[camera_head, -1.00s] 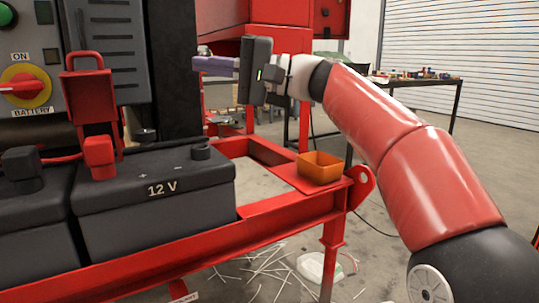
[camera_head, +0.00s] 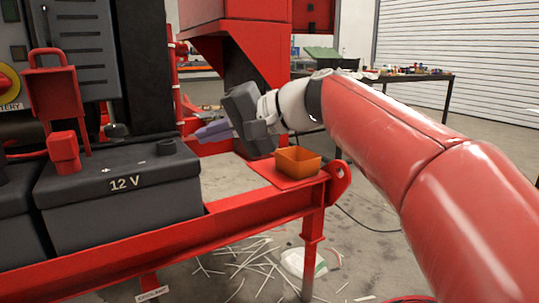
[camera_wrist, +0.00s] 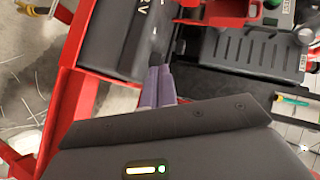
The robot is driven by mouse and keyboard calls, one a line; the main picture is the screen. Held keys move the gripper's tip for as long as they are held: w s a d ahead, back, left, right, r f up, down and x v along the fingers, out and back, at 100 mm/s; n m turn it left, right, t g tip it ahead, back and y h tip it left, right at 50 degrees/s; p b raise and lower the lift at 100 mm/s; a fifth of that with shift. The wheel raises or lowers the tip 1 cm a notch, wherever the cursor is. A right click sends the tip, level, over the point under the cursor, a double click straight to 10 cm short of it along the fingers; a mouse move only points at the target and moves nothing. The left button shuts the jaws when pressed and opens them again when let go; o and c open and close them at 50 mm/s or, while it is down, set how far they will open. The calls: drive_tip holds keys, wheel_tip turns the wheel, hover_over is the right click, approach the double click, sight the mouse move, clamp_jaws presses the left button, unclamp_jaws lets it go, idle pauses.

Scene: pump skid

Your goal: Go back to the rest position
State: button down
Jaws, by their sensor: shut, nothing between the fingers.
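My gripper (camera_head: 213,131) is in front of the dark post of the skid in the head view, above the red frame. Its purple-grey fingers point left, toward the space behind the 12 V battery. In the wrist view the two fingers (camera_wrist: 158,86) lie side by side, shut with nothing between them. Beyond their tips are the top of the black battery and a black ribbed panel. My arm reaches in from the right side of the head view.
The 12 V battery (camera_head: 118,200) sits on the red frame (camera_head: 225,227). An orange bin (camera_head: 298,167) stands on a red plate at the frame's corner, just below my arm. A workbench (camera_head: 410,79) stands behind. White sticks (camera_head: 240,262) litter the floor.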

drive_tip(key=s+d+f+t+h, duration=0.1)
drive_tip(key=s+d+f+h, duration=0.4)
drive_tip(key=d+f, duration=0.4)
drive_tip(key=s+d+f+h, duration=0.4)
drive_tip(key=s+d+f, duration=0.35)
drive_tip(key=f, duration=0.25)
drive_tip(key=s+d+f+t+h, duration=0.1)
drive_tip(key=s+d+f+h, duration=0.4)
drive_tip(key=d+f, duration=0.4)
wheel_tip(320, 180, up, 12)
drive_tip(key=s+p, duration=0.2)
drive_tip(key=p, duration=1.1)
drive_tip(key=shift+f+y, duration=0.15)
drive_tip(key=shift+y, duration=0.15)
drive_tip(key=shift+a, duration=0.1)
